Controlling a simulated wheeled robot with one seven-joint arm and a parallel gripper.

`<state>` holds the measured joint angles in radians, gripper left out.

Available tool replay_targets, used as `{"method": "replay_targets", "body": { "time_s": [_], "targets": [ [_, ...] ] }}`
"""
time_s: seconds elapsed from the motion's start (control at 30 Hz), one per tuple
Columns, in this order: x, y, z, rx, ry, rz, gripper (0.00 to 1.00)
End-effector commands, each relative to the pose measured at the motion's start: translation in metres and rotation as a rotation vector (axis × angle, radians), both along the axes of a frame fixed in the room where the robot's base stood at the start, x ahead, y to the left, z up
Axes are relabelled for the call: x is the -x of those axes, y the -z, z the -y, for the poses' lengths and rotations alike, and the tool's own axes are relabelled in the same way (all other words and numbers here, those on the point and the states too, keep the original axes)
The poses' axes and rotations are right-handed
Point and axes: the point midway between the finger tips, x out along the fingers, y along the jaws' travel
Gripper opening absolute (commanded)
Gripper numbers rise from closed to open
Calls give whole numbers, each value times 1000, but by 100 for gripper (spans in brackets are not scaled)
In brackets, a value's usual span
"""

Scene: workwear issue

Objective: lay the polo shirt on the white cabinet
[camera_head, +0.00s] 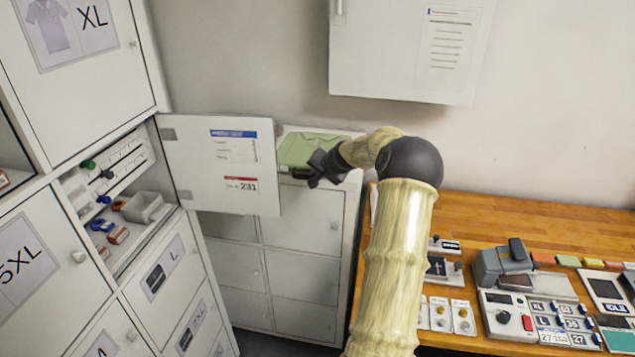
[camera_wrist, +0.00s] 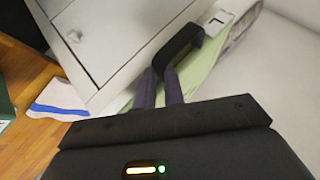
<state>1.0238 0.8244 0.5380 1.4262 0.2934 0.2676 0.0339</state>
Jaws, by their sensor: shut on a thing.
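The pale green polo shirt (camera_head: 298,150) is spread flat at the top of the low white cabinet (camera_head: 303,240), against the wall. In the wrist view the green cloth (camera_wrist: 205,82) runs beside and behind the dark fingers (camera_wrist: 168,88), along the edge of the cabinet (camera_wrist: 105,40). The open locker door hides the left part of the cabinet top, and my gripper covers part of the shirt. I cannot tell whether all of the shirt rests on the top.
An open locker door (camera_head: 222,165) marked 231 stands just left of the shirt. Tall lockers (camera_head: 75,90) fill the left side. A wall cabinet (camera_head: 408,50) hangs above. A wooden bench (camera_head: 560,225) with several devices and small items is on the right.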

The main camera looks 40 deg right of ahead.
Motion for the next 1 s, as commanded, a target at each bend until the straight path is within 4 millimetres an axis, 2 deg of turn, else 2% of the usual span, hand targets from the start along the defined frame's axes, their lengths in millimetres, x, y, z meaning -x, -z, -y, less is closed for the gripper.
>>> {"method": "replay_targets", "body": {
  "time_s": [0.2,0.47,0.5,0.6,1.0],
  "targets": [
    [1,27,0,-3,0,-2,0],
    [0,34,0,1,-1,0,0],
    [1,35,0,-1,-1,-2,12],
    [1,35,0,-2,0,-2,32],
    [3,32,0,0,0,0,32]
  ]
}}
